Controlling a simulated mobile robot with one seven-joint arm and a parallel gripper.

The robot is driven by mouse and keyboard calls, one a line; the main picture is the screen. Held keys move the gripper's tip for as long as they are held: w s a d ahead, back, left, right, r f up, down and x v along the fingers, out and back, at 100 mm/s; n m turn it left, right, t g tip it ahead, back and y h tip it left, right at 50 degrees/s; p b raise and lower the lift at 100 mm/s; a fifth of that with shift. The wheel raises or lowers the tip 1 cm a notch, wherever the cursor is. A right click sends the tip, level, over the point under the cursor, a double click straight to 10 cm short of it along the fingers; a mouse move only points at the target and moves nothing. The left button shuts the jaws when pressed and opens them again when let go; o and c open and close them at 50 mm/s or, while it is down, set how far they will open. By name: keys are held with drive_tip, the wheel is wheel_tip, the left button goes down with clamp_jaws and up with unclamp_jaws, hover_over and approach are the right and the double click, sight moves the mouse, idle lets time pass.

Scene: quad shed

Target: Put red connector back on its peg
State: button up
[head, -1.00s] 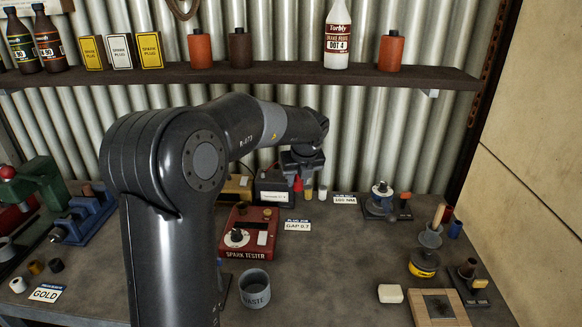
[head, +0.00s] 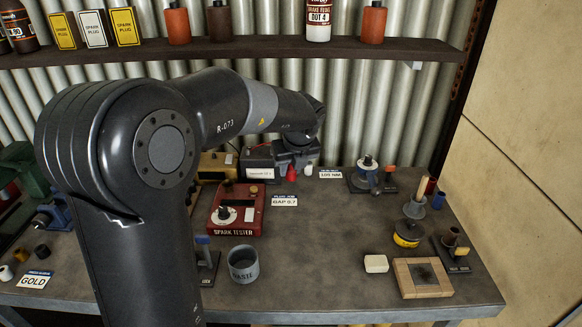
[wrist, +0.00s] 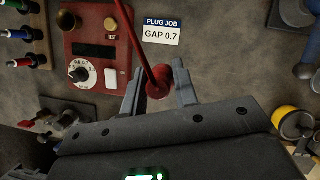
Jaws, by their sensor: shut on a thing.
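The red connector (wrist: 158,84) is dark red and rounded, between the fingers of my gripper (wrist: 158,92) in the wrist view. My gripper is shut on it. A thin red cable runs up from the connector past the spark tester. In the head view, my gripper (head: 293,160) is in front of the dark battery-like box, and a small red shape shows below it. I cannot tell which post is the connector's peg, and the connector's underside is hidden.
The red spark tester (head: 236,209) and the GAP 0.7 card (head: 284,201) lie in front of the dark box (head: 258,172). A torque fixture (head: 366,176) stands to the right. The grey waste cup (head: 243,264) is nearer. The bench right of the cup has bare room.

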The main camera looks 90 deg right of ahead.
drive_tip(key=w+d+r+n+t+y, duration=0.1)
drive_tip(key=w+d+n, duration=0.3)
drive_tip(key=w+d, duration=0.7)
drive_tip(key=n+t+y, duration=0.1)
drive_tip(key=n+t, duration=0.1)
drive_tip(key=n, duration=0.3)
hover_over(214, 154)
drive_tip(key=shift+w+d+f, duration=0.15)
drive_tip(key=shift+f, duration=2.35)
drive_tip(key=shift+f, duration=1.2)
